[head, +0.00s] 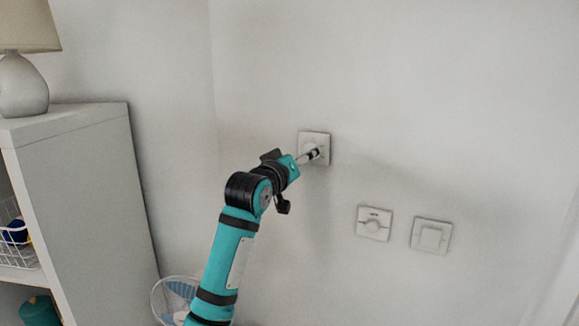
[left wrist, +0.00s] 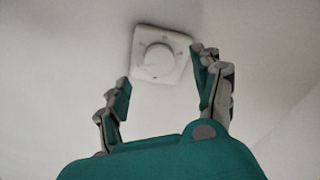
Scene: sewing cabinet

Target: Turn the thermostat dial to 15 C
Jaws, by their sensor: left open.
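The thermostat (head: 322,138) is a white square plate on the wall, partly hidden by my left gripper (head: 311,155) in the head view. In the left wrist view the thermostat plate (left wrist: 183,43) carries a round white dial (left wrist: 158,57) with small marks around it. The marks are too blurred to read. My left gripper (left wrist: 162,90) is open, with one finger on each side below the dial. The fingers look empty, and I cannot tell whether the right finger touches the plate. My right gripper is not in view.
A white cabinet (head: 95,190) with a lamp (head: 24,85) stands at left. A wire basket (head: 172,297) is below my arm.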

